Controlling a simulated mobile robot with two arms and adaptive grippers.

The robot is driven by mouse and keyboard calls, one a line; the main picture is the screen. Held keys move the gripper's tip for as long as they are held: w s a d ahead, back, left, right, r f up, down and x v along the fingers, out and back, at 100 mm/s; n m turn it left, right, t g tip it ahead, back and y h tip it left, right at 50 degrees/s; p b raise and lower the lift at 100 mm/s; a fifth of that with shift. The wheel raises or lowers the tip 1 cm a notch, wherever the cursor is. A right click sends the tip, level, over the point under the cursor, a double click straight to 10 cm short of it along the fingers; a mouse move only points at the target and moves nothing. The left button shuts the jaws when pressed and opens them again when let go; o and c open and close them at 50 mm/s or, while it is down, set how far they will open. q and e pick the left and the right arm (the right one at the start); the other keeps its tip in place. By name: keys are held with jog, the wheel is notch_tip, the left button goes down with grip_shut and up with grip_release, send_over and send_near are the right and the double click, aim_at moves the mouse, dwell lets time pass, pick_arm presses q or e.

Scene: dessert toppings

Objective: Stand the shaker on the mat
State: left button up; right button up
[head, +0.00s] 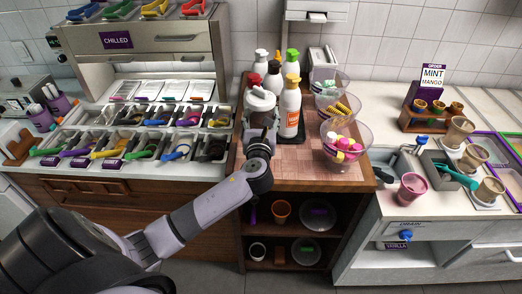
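A shaker with a white lid (262,100) and a darker body stands out in front of the bottles, at the left of the wooden counter. My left arm reaches up to it from the lower left. My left gripper (260,138) is right at the shaker's lower body, which it and the wrist partly cover. I cannot tell whether its fingers are closed on the shaker, or whether the shaker's base touches the surface. My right gripper is not in view.
Several sauce bottles (290,105) stand close behind and right of the shaker. A topping rail with scoops (125,146) is on the left. The front middle of the counter is clear.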

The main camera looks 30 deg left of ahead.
pick_arm(q)
notch_tip(320, 180, down, 13)
jog(key=shift+r+b, duration=0.2)
jog(key=shift+b, duration=0.25)
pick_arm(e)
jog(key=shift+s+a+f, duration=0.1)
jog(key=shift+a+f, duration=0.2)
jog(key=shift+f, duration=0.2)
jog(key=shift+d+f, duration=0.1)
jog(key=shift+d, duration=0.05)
pick_arm(q)
jog(key=o, duration=1.4)
